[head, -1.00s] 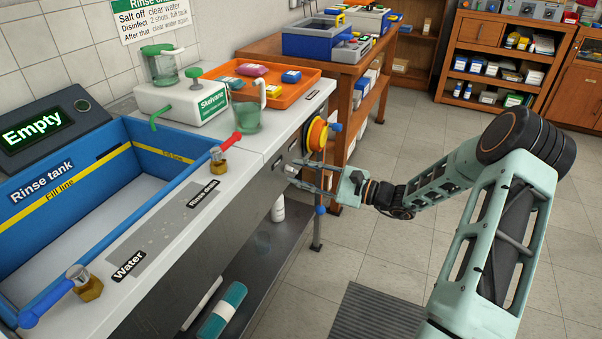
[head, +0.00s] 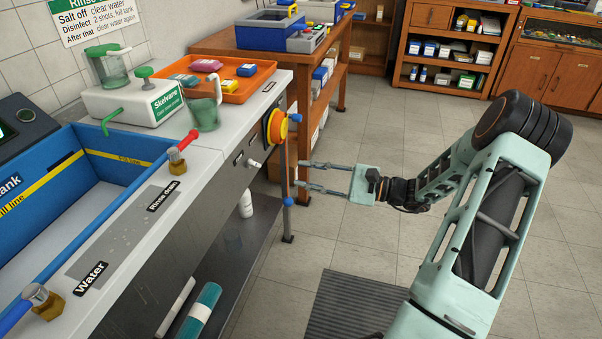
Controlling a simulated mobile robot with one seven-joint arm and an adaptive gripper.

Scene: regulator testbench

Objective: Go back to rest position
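My gripper (head: 308,176) is at the middle of the head view, at the end of my pale green arm. Its two fingers are spread apart with nothing between them. They point left toward the bench front. A small silver knob (head: 254,163) on the bench front lies to the left of the fingertips, with a gap between. An orange-yellow round dial (head: 276,127) sits above and left of the fingertips. A thin upright post (head: 287,180) with blue fittings stands close to the fingertips; I cannot tell whether they touch.
The bench carries a blue rinse tank (head: 85,165), brass valves (head: 176,162), a white Skelvane unit (head: 150,104) and an orange tray (head: 222,84). A lower shelf (head: 240,240) holds bottles and a teal roll. Wooden shelving stands behind. The tiled floor right of the bench is clear around a grey mat (head: 352,305).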

